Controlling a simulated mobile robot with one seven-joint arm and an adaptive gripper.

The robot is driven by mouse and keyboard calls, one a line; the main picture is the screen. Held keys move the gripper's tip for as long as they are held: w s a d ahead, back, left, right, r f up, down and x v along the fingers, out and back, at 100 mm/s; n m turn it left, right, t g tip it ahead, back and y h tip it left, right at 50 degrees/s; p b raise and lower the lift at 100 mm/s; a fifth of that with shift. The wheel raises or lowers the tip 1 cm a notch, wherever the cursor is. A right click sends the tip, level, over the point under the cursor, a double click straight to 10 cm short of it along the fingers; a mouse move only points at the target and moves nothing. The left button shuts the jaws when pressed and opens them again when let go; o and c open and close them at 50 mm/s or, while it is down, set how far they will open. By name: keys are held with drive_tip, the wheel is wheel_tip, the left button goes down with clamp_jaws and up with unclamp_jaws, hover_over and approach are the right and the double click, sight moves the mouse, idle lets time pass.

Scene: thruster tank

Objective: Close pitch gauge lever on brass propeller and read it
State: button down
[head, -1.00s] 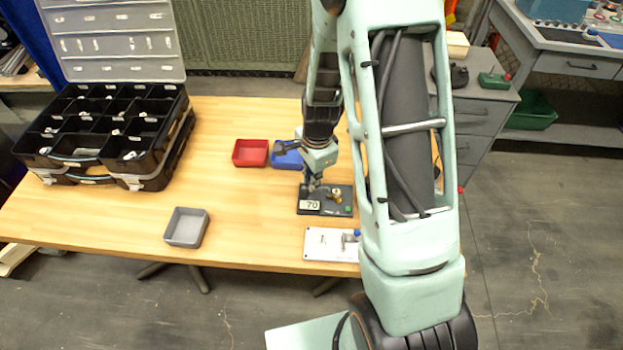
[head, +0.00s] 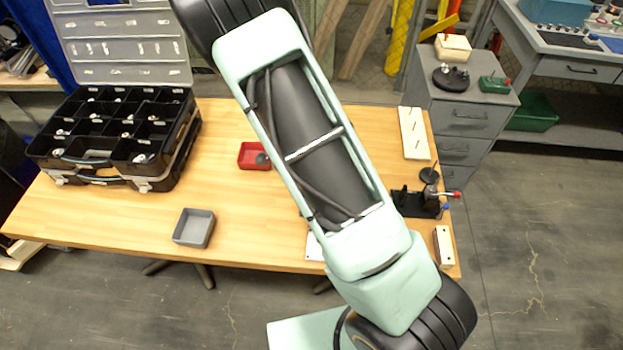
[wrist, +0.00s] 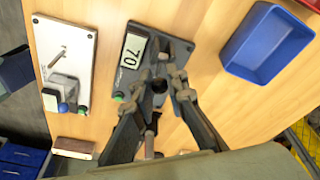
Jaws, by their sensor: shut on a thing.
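In the wrist view my gripper (wrist: 164,80) is over the dark gauge board (wrist: 186,50). My fingers are shut on a small dark round piece (wrist: 159,86). I cannot tell whether it belongs to the pitch gauge lever or to the propeller. No brass propeller shows clearly; the fingers cover the middle of the board. In the head view my arm hides the gripper and the gauge.
A white plate (wrist: 84,42) with a grey block lies left of the board, and a blue tray (wrist: 265,42) right of it. The head view shows a red tray (head: 246,163), a grey tray (head: 194,241), a black organizer (head: 165,170) and a black stand (head: 408,203).

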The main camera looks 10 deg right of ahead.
drive_tip(key=shift+s+a+h, duration=0.1)
drive_tip(key=shift+a+h, duration=0.2)
drive_tip(key=shift+h, duration=0.2)
drive_tip(key=shift+g, duration=0.3)
drive_tip(key=c, duration=1.9)
unclamp_jaws()
drive_tip(key=v, duration=1.2)
